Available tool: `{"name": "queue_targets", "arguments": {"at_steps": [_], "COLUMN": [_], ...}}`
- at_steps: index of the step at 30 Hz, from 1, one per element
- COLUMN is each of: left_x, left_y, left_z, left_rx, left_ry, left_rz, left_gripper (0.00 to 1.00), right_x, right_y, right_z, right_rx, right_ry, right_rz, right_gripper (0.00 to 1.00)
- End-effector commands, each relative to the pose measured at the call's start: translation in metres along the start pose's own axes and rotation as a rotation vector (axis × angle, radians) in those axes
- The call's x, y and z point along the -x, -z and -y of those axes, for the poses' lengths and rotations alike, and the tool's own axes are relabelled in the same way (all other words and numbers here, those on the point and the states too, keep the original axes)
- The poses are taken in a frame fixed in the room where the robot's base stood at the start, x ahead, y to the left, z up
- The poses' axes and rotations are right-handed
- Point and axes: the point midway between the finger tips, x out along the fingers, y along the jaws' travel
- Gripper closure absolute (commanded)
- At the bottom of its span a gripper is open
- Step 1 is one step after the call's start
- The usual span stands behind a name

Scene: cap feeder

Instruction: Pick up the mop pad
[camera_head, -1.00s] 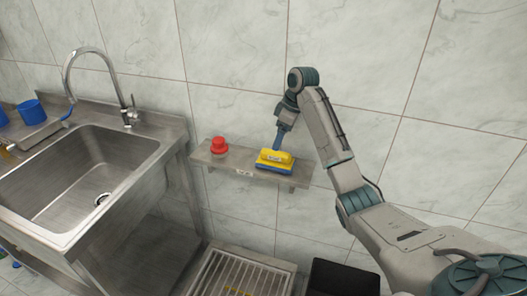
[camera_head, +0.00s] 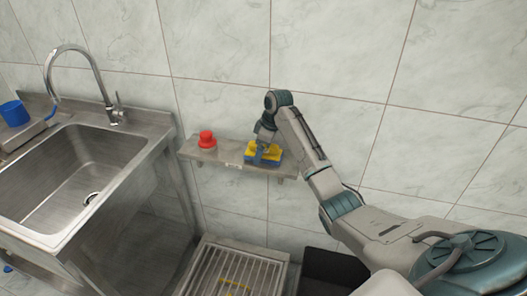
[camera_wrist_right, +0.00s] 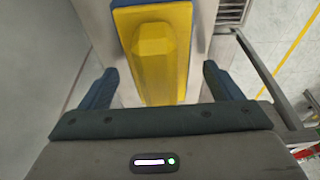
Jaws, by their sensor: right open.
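The mop pad (camera_head: 270,155) is a yellow block with a blue base and lies on the small metal wall shelf (camera_head: 229,158). In the right wrist view the yellow pad (camera_wrist_right: 155,55) with its raised ridge fills the top middle. My right gripper (camera_head: 262,152) is over the pad in the head view and covers part of it. In the right wrist view its two blue fingers (camera_wrist_right: 157,88) are apart, one to each side of the pad's near end, with gaps between fingers and pad. My left gripper is not seen.
A red knob-shaped object (camera_head: 207,140) stands on the shelf left of the pad. A floor grate (camera_head: 232,274) and a dark bin (camera_head: 331,274) are below.

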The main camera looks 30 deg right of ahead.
Motion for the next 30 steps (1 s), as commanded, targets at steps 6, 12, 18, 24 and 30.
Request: {"name": "queue_targets", "arguments": {"at_steps": [6,12,18,24,30], "left_x": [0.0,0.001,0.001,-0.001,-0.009], "left_y": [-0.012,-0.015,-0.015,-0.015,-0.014], "left_z": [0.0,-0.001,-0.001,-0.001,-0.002], "left_rx": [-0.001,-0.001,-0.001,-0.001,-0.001], "left_ry": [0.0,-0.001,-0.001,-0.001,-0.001], "left_rz": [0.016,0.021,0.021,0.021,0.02], "left_gripper": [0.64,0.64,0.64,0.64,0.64], "right_x": [-0.001,0.0,0.0,0.003,0.021], "right_y": [0.0,0.0,0.0,0.001,0.006], "right_z": [0.0,0.0,0.0,-0.001,-0.001], "right_rx": [0.0,0.0,0.0,0.0,0.0], "right_ry": [0.0,-0.001,-0.001,-0.002,-0.004], "right_rz": [0.0,0.0,0.0,-0.001,-0.002], "right_gripper": [0.18,0.58,0.66,0.66,0.66]}}
